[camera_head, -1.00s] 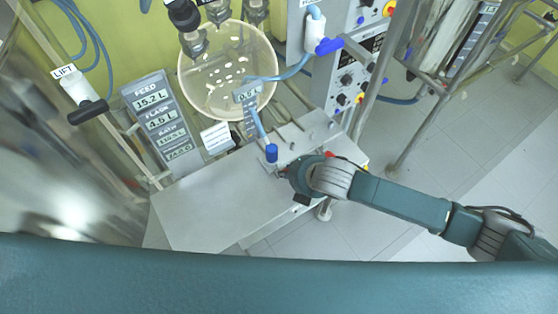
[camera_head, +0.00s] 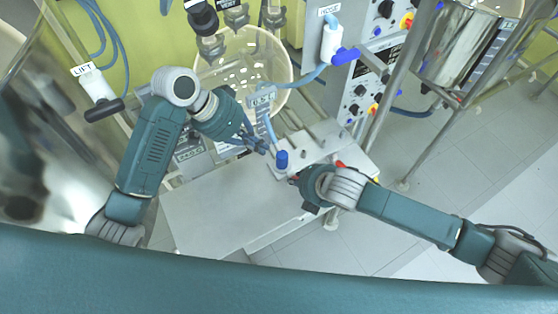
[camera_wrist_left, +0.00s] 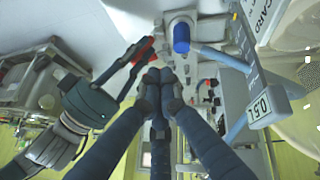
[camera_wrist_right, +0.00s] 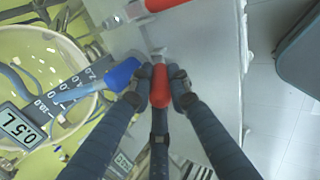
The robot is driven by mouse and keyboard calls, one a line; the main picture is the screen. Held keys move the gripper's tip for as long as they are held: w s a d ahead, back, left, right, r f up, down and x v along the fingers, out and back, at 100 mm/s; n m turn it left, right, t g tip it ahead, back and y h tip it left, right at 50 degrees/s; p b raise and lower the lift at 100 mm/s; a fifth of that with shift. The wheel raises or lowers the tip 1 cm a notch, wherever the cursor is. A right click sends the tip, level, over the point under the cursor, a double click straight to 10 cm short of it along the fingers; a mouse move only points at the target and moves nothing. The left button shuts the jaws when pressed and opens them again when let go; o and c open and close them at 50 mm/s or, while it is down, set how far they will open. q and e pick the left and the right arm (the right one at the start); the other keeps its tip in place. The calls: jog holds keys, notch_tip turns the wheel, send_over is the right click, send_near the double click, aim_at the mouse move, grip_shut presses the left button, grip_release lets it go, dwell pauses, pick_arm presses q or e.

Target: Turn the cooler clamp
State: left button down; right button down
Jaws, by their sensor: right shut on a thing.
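My right gripper (camera_wrist_right: 160,88) is shut on a red handle (camera_wrist_right: 159,78) in the right wrist view. The handle is joined to a metal part on the pale bench. I cannot read a label showing that it is the cooler clamp. The head view shows this gripper low over the bench's right side. My left gripper (camera_wrist_left: 158,78) has its fingers drawn together with nothing seen between them. In the head view it (camera_head: 260,146) hovers left of a blue-capped fitting (camera_head: 282,159). The held handle (camera_wrist_left: 145,49) and my right gripper also show in the left wrist view.
A second red handle (camera_wrist_right: 152,6) is at the top of the right wrist view. A round vessel (camera_head: 245,68) stands behind. The bench's front (camera_head: 220,210) is clear.

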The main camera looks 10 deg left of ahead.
pick_arm(q)
send_near(296, 177)
jog(key=w+f, duration=0.3)
jog(key=f, duration=0.1)
jog(key=d, duration=0.1)
jog(key=s+d+f, duration=0.1)
jog(key=d, duration=0.1)
jog(key=shift+f, duration=0.2)
jog(key=shift+s+d+f, duration=0.35)
jog(key=shift+s+d, duration=0.1)
jog(key=shift+s, duration=0.05)
jog(key=shift+d+f, duration=0.1)
pick_arm(e)
jog(key=c, duration=1.6)
grip_release()
jog(key=shift+w, duration=0.1)
jog(key=shift+c, duration=0.2)
pick_arm(q)
jog(key=shift+y, duration=0.3)
pick_arm(e)
jog(key=shift+r, duration=0.2)
